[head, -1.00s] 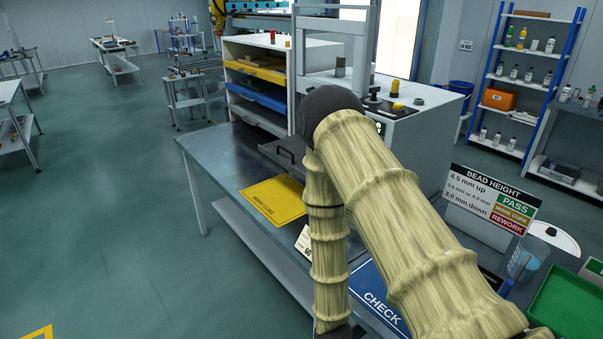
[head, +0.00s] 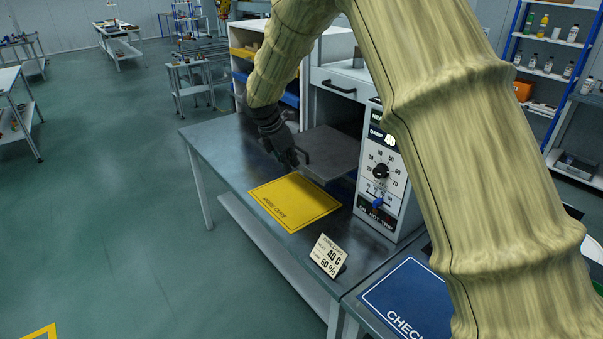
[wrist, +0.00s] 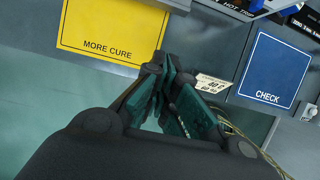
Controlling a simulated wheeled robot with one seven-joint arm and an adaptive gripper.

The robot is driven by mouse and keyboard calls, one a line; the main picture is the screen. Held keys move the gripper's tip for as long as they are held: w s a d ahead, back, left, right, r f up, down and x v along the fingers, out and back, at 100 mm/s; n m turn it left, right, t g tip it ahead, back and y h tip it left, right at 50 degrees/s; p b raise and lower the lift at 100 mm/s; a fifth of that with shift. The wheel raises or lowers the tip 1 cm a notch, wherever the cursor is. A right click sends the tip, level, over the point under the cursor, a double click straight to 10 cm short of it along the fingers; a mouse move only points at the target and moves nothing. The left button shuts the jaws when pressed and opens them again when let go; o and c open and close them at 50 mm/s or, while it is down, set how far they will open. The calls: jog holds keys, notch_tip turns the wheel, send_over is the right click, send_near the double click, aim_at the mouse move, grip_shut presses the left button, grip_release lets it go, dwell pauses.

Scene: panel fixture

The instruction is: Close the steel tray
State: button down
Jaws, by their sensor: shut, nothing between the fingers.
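The steel tray (head: 332,150) is a flat grey plate that sticks out of the white cabinet in the head view. Its dark handle is at its left front edge, partly hidden by my gripper. My gripper (head: 292,158) is beside that handle, shut and empty; I cannot tell whether it touches it. In the wrist view my gripper (wrist: 178,105) points over the bench, with the fingers close together. I cannot make out the tray clearly there.
A yellow MORE CURE mat (head: 294,202) lies on the steel bench (head: 215,150) in front of the tray. A small sign card (head: 328,256) stands to its right. The dial panel (head: 381,170) is right of the tray. A blue CHECK mat (head: 408,298) lies farther right.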

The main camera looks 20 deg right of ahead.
aim_at(349, 164)
jog(key=w+d+f+p, duration=0.2)
jog(key=d+f+p, duration=0.2)
jog(key=d+f, duration=0.3)
jog(key=shift+w+d+f, duration=0.15)
jog(key=shift+w+f, duration=0.15)
jog(key=shift+f, duration=0.75)
jog(key=shift+d, duration=0.1)
jog(key=w+d, duration=0.2)
jog(key=d, duration=0.3)
jog(key=w+d+p, duration=0.1)
jog(key=w+d, duration=0.1)
jog(key=d, duration=0.4)
jog(key=w+d+p, duration=0.1)
jog(key=w+d, duration=0.1)
jog(key=d, duration=0.3)
jog(key=shift+d, duration=0.15)
jog(key=shift+s, duration=0.1)
